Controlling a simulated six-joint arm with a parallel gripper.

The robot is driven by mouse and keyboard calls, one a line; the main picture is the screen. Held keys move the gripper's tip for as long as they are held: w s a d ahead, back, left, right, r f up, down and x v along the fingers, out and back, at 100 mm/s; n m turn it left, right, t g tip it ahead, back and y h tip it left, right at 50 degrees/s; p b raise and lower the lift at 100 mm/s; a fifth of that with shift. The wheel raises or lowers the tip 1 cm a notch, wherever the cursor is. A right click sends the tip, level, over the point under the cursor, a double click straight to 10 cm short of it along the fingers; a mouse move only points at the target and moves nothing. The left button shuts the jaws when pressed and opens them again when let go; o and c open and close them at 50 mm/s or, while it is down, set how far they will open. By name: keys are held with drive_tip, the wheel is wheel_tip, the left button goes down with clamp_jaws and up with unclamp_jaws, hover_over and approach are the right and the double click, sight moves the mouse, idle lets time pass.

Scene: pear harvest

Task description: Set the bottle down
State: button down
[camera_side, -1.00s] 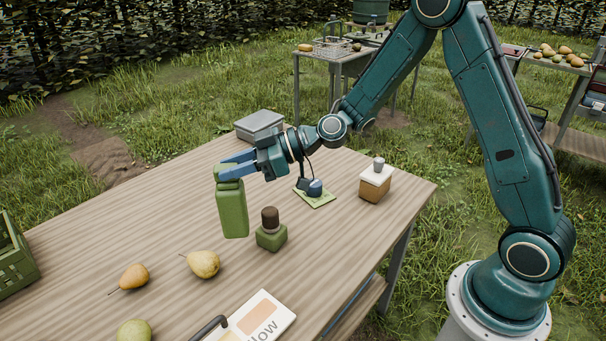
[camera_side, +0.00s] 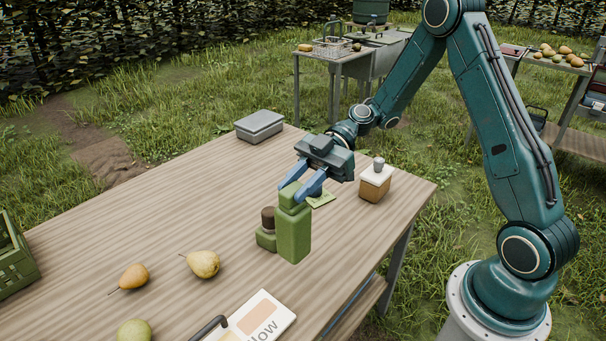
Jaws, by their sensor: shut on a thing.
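The green bottle (camera_side: 294,236) is upright on the right half of the wooden table in the side view. My gripper (camera_side: 296,193) is shut on the bottle's narrow top, with a blue finger on either side. The bottle's base overlaps the table top in the picture, and I cannot tell whether it touches the wood or hangs just above it.
A green block with a brown knob (camera_side: 267,236) stands just left of the bottle. A green pad (camera_side: 322,199) lies behind, partly hidden. A tan box (camera_side: 375,183), grey case (camera_side: 260,126), pears (camera_side: 203,264) and sign board (camera_side: 262,318) are around. The table's right edge is near.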

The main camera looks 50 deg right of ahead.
sight(301, 217)
drive_tip(key=shift+s+d, duration=0.15)
drive_tip(key=shift+s, duration=0.05)
drive_tip(key=shift+f, duration=0.1)
drive_tip(key=shift+f, duration=3.9)
drive_tip(key=c, duration=1.1)
unclamp_jaws()
drive_tip(key=shift+f, duration=0.15)
